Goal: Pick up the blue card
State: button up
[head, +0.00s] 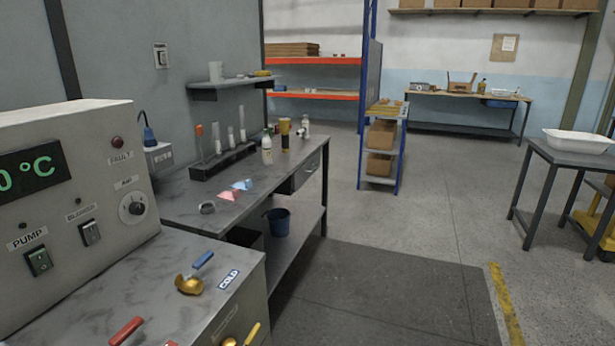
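A small light-blue piece (242,185) lies on the grey workbench (178,205); it looks like the blue card, though it is too small to make out in detail. A pinkish-red piece (229,195) lies right beside it, toward the front left. I cannot tell whether the two touch. My gripper is not in view.
A dark ring-like object (207,208) lies near the cards. A tube rack (222,160) and bottles (267,150) stand behind them. The control cabinet (70,200) with valve handles fills the near left. Open floor (430,220) lies right of the bench.

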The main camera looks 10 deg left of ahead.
aim_at(245, 186)
jog(key=z, duration=0.25)
jog(key=i, duration=2.25)
jog(key=u, duration=0.85)
jog(key=i, duration=0.7)
jog(key=u, duration=0.4)
